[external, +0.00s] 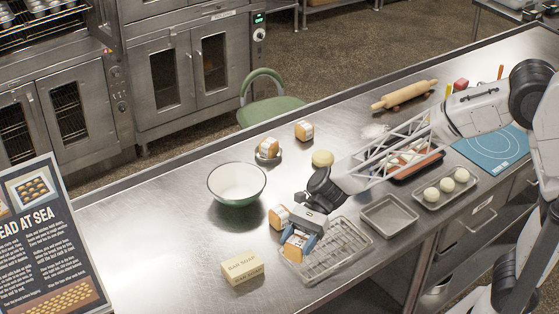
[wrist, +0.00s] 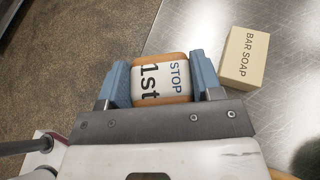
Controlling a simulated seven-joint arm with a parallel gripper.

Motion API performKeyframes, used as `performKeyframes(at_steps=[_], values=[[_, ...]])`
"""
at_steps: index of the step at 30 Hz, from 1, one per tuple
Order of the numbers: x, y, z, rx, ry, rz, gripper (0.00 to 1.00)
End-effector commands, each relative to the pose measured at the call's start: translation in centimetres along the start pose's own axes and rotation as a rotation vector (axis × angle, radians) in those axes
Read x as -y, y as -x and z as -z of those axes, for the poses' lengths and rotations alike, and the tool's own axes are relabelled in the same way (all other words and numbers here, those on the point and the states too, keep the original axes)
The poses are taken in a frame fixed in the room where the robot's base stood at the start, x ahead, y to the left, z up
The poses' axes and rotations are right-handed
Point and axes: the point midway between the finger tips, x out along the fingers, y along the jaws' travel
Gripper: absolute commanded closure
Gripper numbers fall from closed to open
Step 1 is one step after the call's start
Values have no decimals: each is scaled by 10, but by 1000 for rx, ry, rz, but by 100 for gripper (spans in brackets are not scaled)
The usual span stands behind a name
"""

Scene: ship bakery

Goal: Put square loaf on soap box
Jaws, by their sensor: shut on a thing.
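My gripper (external: 298,246) has its blue fingers shut on a small square loaf (wrist: 152,80). The loaf is orange-brown with a white wrapper reading "1st STOP" in the wrist view, where it sits between the fingertips (wrist: 157,82). The soap box (external: 243,268), a cream block marked BAR SOAP, lies on the steel counter left of and nearer the camera than my gripper. The box also shows at the upper right of the wrist view (wrist: 245,58), apart from the loaf, with its top bare.
Another wrapped loaf (external: 278,216) stands just left of my gripper. A wire rack (external: 340,255) lies beneath and right. A white-and-green bowl (external: 237,184) stands behind the soap box, and an empty tray (external: 389,216) stands to the right. Counter around the box is clear.

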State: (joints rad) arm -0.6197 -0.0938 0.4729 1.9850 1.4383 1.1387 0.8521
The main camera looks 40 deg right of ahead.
Motion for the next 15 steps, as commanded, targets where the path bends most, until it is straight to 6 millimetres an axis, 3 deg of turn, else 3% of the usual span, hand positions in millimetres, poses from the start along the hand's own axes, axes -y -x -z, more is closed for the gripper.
performKeyframes(at_steps=[15], values=[[61,-30,-5,0,1,-1,65]])
